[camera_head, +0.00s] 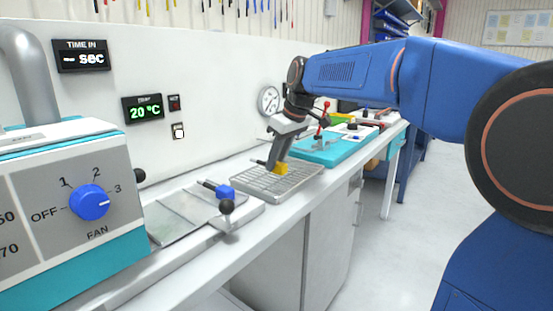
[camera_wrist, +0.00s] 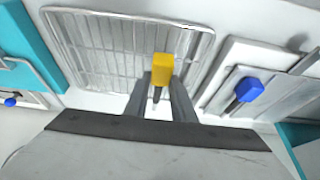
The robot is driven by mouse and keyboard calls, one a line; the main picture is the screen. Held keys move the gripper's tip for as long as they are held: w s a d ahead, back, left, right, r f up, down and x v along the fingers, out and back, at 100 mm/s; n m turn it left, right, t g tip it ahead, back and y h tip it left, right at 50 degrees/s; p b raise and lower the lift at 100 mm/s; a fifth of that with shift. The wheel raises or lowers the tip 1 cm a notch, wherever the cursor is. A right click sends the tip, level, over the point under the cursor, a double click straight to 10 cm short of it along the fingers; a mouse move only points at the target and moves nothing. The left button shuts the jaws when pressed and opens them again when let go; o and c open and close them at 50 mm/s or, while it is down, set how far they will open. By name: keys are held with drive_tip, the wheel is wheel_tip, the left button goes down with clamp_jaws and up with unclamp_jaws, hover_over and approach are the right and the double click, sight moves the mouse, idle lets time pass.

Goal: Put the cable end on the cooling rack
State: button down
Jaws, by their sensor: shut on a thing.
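The cooling rack (camera_head: 300,183) is a wire grid tray on the white bench; it fills the upper left of the wrist view (camera_wrist: 95,40). A cable end with a yellow block (camera_head: 281,168) and a dark shaft is between the fingers of my gripper (camera_head: 275,163). In the wrist view the yellow block (camera_wrist: 162,66) shows over the right part of the rack, with my gripper (camera_wrist: 160,85) shut on its dark shaft. The block is low over the rack; I cannot tell whether it touches the wires.
A flat plate device (camera_head: 180,212) with a blue block (camera_head: 225,192) on a dark rod and a black-knobbed lever (camera_head: 227,207) lies left of the rack. A teal fixture (camera_head: 318,152) stands beyond the rack. A fan control box (camera_head: 65,200) is at near left. The wall rises behind.

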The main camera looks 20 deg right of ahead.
drive_tip(key=shift+f, duration=1.35)
drive_tip(key=c, duration=1.4)
unclamp_jaws()
drive_tip(key=w+a+r+v, duration=0.1)
drive_tip(key=v, duration=1.2)
drive_tip(key=w+a+v, duration=0.1)
drive_tip(key=w+v, duration=0.1)
drive_tip(key=v, duration=1.2)
drive_tip(key=shift+a+r, duration=0.2)
drive_tip(key=shift+r, duration=0.45)
drive_tip(key=shift+w, duration=0.1)
